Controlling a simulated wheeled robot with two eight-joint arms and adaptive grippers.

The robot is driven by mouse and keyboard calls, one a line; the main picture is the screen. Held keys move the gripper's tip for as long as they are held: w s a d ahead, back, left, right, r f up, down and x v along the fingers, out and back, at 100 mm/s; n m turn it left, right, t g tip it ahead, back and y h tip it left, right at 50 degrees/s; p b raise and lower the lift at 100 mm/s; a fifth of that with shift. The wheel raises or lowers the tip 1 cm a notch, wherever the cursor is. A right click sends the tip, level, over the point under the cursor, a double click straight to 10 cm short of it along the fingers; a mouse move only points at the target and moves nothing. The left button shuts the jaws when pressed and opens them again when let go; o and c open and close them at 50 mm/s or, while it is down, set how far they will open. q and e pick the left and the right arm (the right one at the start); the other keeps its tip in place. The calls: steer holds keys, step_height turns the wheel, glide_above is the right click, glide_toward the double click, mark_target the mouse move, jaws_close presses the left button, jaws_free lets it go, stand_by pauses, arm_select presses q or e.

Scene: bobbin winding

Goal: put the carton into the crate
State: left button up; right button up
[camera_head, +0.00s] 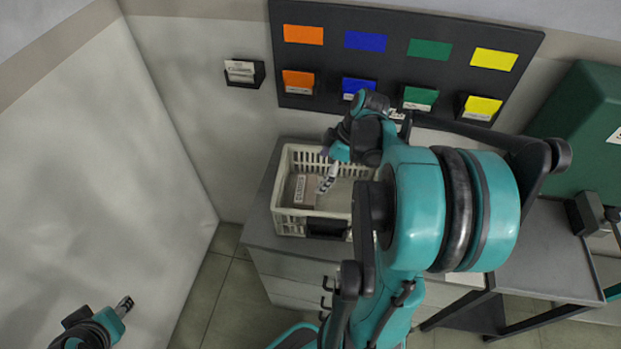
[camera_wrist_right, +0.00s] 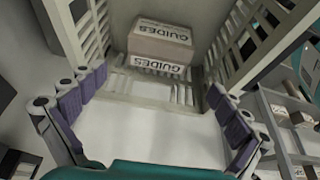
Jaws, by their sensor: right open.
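The carton is a grey-brown box (camera_head: 302,186) with a white label; it lies inside the crate at its left side. In the right wrist view the carton (camera_wrist_right: 162,43) shows the word GUIDES and sits on the crate floor against one end. The crate is a cream slatted basket (camera_head: 289,224) on a grey cabinet; its slatted walls (camera_wrist_right: 99,28) also show in the right wrist view. My right gripper (camera_head: 328,178) is over the crate, open, with its purple pads (camera_wrist_right: 158,112) wide apart and nothing between them. My left gripper (camera_head: 124,306) is at the bottom left, far from the crate; its jaw opening is unclear.
A grey cabinet (camera_head: 262,232) bears the crate. A dark board (camera_head: 400,22) with coloured cards and holders is on the wall behind. A green case (camera_head: 580,125) and a grey table (camera_head: 550,262) are at the right. My right arm hides the cabinet's right part.

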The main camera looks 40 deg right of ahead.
steer(key=s+a+r+m+t+h, duration=0.1)
steer(key=a+m, duration=0.3)
steer(key=a, duration=0.6)
steer(key=s+a+r+m+t+h, duration=0.2)
steer(key=a+r+m+t, duration=0.1)
steer(key=a, duration=0.7)
steer(key=shift+s+a+r+m, duration=0.25)
steer(key=shift+a+r+m, duration=0.1)
steer(key=shift+m, duration=0.55)
